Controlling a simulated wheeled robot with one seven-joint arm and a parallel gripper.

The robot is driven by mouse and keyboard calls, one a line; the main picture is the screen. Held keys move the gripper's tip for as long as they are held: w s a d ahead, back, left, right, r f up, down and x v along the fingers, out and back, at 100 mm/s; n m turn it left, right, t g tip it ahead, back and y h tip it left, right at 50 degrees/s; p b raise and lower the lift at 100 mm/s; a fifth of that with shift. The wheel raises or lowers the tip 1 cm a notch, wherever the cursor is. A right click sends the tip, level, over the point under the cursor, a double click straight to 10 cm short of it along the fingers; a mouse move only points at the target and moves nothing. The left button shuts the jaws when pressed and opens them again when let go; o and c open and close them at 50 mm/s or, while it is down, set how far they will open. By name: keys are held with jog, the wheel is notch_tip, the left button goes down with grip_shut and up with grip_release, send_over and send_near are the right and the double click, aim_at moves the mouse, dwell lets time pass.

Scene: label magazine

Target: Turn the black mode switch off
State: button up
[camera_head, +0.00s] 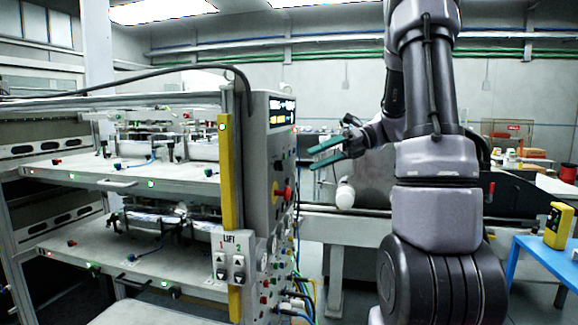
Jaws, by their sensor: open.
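A grey control panel (262,150) stands at the right end of the magazine rack. I cannot tell which of the small controls is the black mode switch; the side face is seen at a steep angle.
The rack (125,178) has two shelves with cables and small lights. A yellow post (225,170) edges the panel. Cables hang at the panel's lower right. A white rounded object (345,194) shows below my gripper. A blue table (545,262) with a yellow device (558,225) is at right.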

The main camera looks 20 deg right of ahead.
aim_at(279, 166)
jog(key=w+d+f+m+t+y, duration=0.1)
jog(key=w+d+m+t+y, duration=0.1)
jog(key=w+d+m, duration=0.25)
jog(key=shift+m, duration=0.25)
jog(key=x, duration=1.1)
jog(key=shift+s+a, duration=0.15)
jog(key=shift+a, duration=0.05)
grip_shut()
